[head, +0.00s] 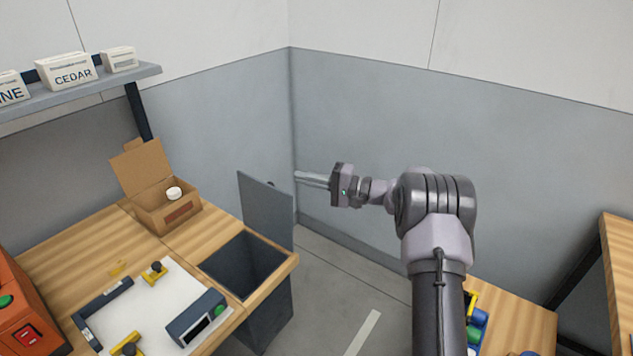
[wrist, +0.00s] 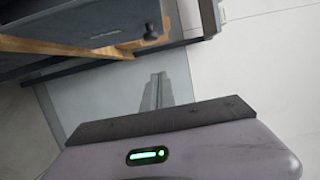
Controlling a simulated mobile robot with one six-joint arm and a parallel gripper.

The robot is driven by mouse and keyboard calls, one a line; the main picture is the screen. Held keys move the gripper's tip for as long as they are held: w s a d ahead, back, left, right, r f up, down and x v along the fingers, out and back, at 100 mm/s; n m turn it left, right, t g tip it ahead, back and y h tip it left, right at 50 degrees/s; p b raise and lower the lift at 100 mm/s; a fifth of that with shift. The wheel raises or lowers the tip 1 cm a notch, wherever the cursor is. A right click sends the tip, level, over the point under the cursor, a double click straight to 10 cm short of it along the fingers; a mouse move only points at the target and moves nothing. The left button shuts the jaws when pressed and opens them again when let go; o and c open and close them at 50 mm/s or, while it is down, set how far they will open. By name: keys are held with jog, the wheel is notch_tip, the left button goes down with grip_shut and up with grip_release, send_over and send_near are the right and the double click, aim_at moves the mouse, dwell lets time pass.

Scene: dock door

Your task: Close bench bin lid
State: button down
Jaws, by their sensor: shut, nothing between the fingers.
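The bench bin (head: 268,308) is set into the right end of the wooden bench, and its dark opening shows. Its grey lid (head: 265,212) stands open, roughly upright, at the bin's far side. A small dark knob (head: 272,184) shows at the lid's top edge. My gripper (head: 298,177) is shut and empty. Its fingers point left, with the tips just right of the lid's upper right edge; I cannot tell how far apart in depth. In the wrist view the shut fingers (wrist: 156,90) point towards dark panels and a wooden edge, with a dark knob (wrist: 151,33) beyond them.
An open cardboard box (head: 166,212) stands on the bench behind the bin. A white board (head: 150,300) with yellow and dark fittings lies left of the opening. A shelf (head: 80,92) hangs above. Grey walls enclose the corner. Another wooden table (head: 515,325) is at right.

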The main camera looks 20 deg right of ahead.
aim_at(269, 209)
jog(key=shift+s+a+b, duration=0.15)
jog(key=shift+a+b, duration=0.7)
jog(key=shift+a, duration=2.1)
